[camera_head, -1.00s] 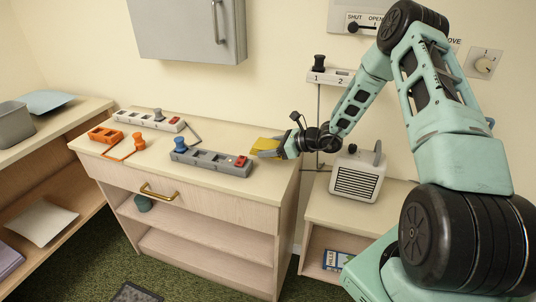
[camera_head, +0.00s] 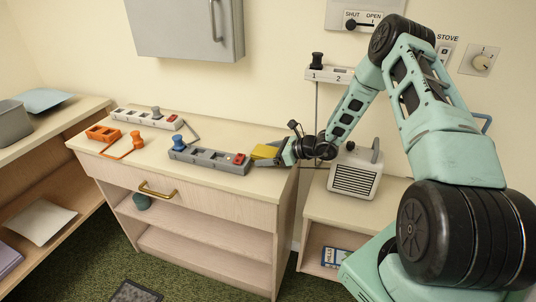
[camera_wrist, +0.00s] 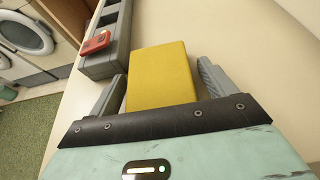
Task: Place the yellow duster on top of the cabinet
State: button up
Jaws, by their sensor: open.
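The yellow duster (camera_head: 264,152) is at the right end of the wooden cabinet's top (camera_head: 222,134). My gripper (camera_head: 268,157) is around it, its fingers pointing left over the top. In the wrist view, the duster (camera_wrist: 162,75) is a plain yellow block between the two grey fingers, which are open with a narrow gap on each side. It appears to rest on the pale top; its underside is hidden. Its near end is hidden behind my gripper's dark edge.
A grey strip with a red switch (camera_head: 239,159) and a blue knob lies just left of the duster. Another strip (camera_head: 146,119) and an orange bracket (camera_head: 103,133) stand farther left. A white heater-like box (camera_head: 354,174) sits on a lower shelf at right.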

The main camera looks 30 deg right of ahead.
jog(key=shift+r, duration=0.2)
jog(key=b+v, duration=0.2)
jog(key=v, duration=1)
jog(key=s+a+r+n+g, duration=0.35)
jog(key=a+n, duration=0.25)
jog(key=a, duration=0.3)
jog(key=s+a+r+n+g, duration=0.35)
jog(key=a+n, duration=0.25)
jog(key=a, duration=0.4)
jog(key=s+a+r+n+g, duration=0.2)
jog(key=s+a+n+g, duration=0.25)
jog(key=a, duration=0.45)
jog(key=s+a+r+n+h, duration=0.2)
jog(key=s+a+n+h, duration=0.1)
jog(key=s+n, duration=0.6)
jog(key=s+a+r+n+h, duration=0.3)
jog(key=s+n+h, duration=0.1)
jog(key=s+n, duration=0.5)
jog(key=shift+a+r+n+t+h, duration=0.25)
jog(key=shift+n+t+h, duration=0.15)
jog(key=shift+n, duration=0.45)
jog(key=shift+f, duration=0.1)
